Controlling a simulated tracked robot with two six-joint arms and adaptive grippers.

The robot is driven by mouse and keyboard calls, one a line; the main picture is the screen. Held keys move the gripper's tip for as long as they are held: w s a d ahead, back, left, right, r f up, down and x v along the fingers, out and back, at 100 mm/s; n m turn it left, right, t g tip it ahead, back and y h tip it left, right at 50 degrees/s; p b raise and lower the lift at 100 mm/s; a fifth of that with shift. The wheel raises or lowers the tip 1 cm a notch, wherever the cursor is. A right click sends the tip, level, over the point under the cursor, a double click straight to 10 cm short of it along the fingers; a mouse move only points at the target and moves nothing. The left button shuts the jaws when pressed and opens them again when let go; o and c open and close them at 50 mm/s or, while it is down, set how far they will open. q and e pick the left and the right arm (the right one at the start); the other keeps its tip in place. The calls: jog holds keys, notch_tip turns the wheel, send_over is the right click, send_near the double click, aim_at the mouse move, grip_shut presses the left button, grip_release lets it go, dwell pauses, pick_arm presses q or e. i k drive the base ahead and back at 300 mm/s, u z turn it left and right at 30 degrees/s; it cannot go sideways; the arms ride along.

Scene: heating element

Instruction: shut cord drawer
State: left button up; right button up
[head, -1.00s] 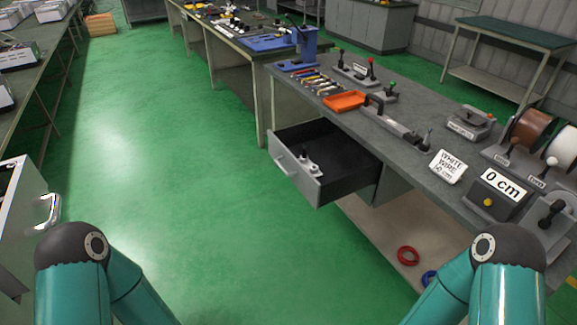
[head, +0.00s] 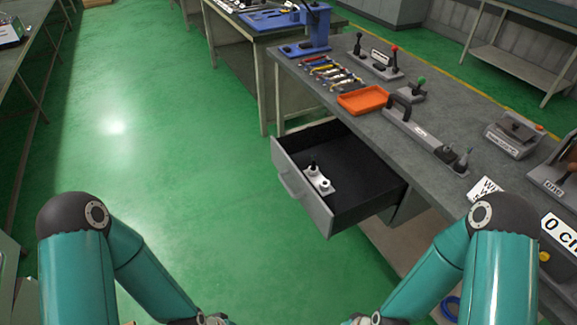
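The drawer (head: 362,202) under the grey workbench is pulled out. Its grey front (head: 298,184) faces left and carries a handle (head: 290,186). Inside the dark drawer lies a small white piece with dark and light knobs (head: 319,178). My two teal arms come in from the lower left and lower right, and both bend down toward the bottom edge.
The grey bench top (head: 440,150) holds an orange tray (head: 362,99), a row of tools, a blue stand (head: 315,30) and several lever devices. Green floor (head: 190,150) left of the drawer is free. Another bench stands at the far left.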

aim_at(365, 185)
jog(key=u, duration=0.1)
jog(key=i, duration=0.1)
jog(key=z, duration=0.2)
jog(key=k, duration=1.25)
jog(key=z, duration=0.5)
jog(key=i, duration=0.8)
jog(key=z, duration=0.4)
jog(key=i, duration=1.1)
jog(key=u, duration=0.8)
